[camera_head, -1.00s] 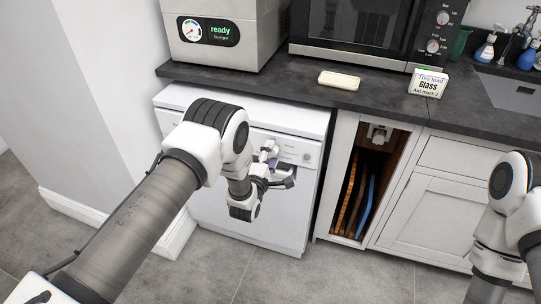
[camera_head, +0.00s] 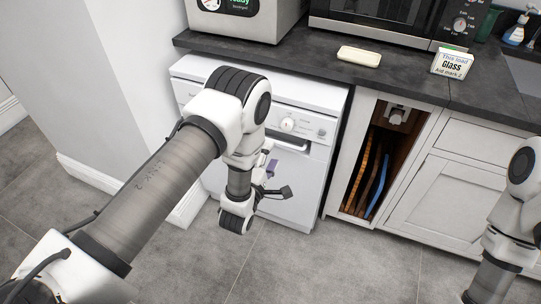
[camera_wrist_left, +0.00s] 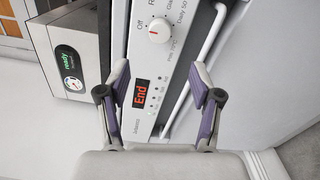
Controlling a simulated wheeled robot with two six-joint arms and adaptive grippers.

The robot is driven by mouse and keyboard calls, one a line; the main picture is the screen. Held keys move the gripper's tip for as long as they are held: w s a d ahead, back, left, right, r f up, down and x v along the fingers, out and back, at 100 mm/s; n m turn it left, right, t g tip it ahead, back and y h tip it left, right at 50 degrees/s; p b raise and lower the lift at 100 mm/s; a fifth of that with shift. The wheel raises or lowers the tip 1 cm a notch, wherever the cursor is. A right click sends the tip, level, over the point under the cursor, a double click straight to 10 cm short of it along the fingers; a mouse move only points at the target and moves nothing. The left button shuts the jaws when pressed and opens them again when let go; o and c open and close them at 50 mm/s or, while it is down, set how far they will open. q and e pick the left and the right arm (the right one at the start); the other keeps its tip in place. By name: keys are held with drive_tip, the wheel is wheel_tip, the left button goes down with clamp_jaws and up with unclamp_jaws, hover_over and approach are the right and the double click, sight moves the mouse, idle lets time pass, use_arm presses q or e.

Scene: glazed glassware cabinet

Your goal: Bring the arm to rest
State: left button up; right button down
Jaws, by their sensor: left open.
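My left gripper (camera_head: 278,179) is open and empty in front of the white dishwasher (camera_head: 300,205), whose door is shut. My left arm (camera_head: 165,180) reaches in from the lower left and bends down at its white joint, hiding part of the dishwasher's left side. In the left wrist view, the open fingers (camera_wrist_left: 161,80) frame the control panel (camera_wrist_left: 170,65) with nothing between them. The panel's display (camera_wrist_left: 140,94) reads "End". Part of my right arm (camera_head: 505,225) shows at the right edge; its gripper is out of view.
The dark worktop (camera_head: 400,75) holds a cream block (camera_head: 359,56), a "Glass" card (camera_head: 453,64), a microwave (camera_head: 385,20) and a machine with a green display (camera_head: 245,15). An open cubby (camera_head: 385,160) holds upright boards. The wall stands left; floor in front is clear.

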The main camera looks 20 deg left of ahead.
idle(0.3)
use_arm(q)
drive_tip(key=s+a+f+m+g+p, duration=0.1)
drive_tip(key=s+f+m+g, duration=0.2)
drive_tip(key=s+m+g, duration=0.3)
drive_tip(key=s+a+f+m+g+p, duration=0.1)
drive_tip(key=s+f+m+g, duration=0.3)
drive_tip(key=s, duration=1.2)
drive_tip(key=s+a+f+m+g+p, duration=0.2)
drive_tip(key=s+f+m+g, duration=0.1)
drive_tip(key=s+m+g, duration=0.5)
drive_tip(key=s+m, duration=0.1)
drive_tip(key=s, duration=0.2)
drive_tip(key=shift+s+a+f, duration=0.15)
drive_tip(key=shift+s+f, duration=0.1)
drive_tip(key=shift+f, duration=0.15)
